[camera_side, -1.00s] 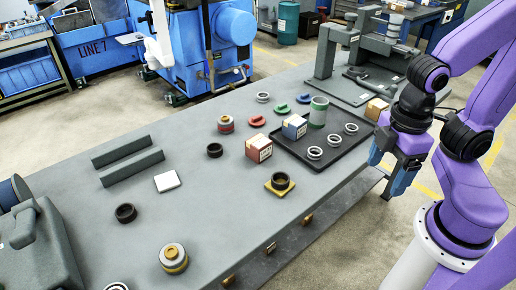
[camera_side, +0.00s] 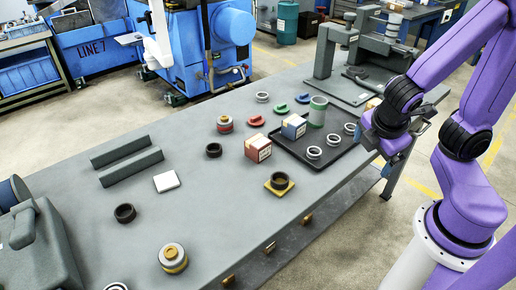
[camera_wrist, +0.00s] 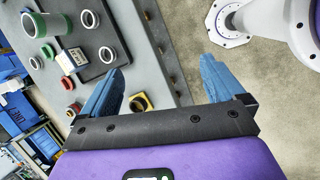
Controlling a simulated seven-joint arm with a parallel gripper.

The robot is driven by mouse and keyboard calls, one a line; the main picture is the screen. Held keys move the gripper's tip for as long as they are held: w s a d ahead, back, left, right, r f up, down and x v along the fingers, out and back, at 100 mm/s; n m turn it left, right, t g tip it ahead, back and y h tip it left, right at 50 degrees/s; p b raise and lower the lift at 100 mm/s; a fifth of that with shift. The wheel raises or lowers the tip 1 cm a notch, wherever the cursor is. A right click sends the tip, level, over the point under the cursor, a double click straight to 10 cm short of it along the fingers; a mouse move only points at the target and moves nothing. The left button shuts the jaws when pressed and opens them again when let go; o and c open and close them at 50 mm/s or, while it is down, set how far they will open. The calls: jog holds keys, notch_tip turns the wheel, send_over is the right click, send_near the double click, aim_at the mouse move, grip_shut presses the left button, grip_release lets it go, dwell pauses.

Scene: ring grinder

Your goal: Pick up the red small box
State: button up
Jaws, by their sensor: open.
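The red small box (camera_side: 258,148) stands on the grey bench, just left of the black tray, with a pale label on its front. In the wrist view I cannot make it out clearly; the left finger covers much of that area. My gripper (camera_wrist: 160,68) is open and empty, its two blue fingers wide apart. In the side view it is well to the right of the red box, near the tray's right end and the bench's front edge, apart from the box.
The black tray (camera_side: 318,165) holds pale rings and a green cylinder (camera_side: 318,111). A blue box (camera_side: 294,126) stands close to the red box's right. A yellow square piece with a dark ring (camera_side: 279,184) lies in front.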

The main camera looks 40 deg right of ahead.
jog(key=w+d+n+t+h, duration=0.4)
jog(key=w+n+t, duration=0.1)
jog(key=w, duration=0.4)
jog(key=n+t+y, duration=0.6)
jog(key=n+y, duration=0.3)
jog(key=n, duration=0.8)
send_near(264, 146)
jog(key=x, duration=0.9)
jog(key=shift+w+a+f, duration=0.1)
jog(key=shift+w, duration=0.05)
jog(key=shift+d+x, duration=0.2)
jog(key=shift+x, duration=0.75)
jog(key=shift+d+x, duration=0.2)
jog(key=shift+x, duration=1.55)
jog(key=shift+f, duration=0.1)
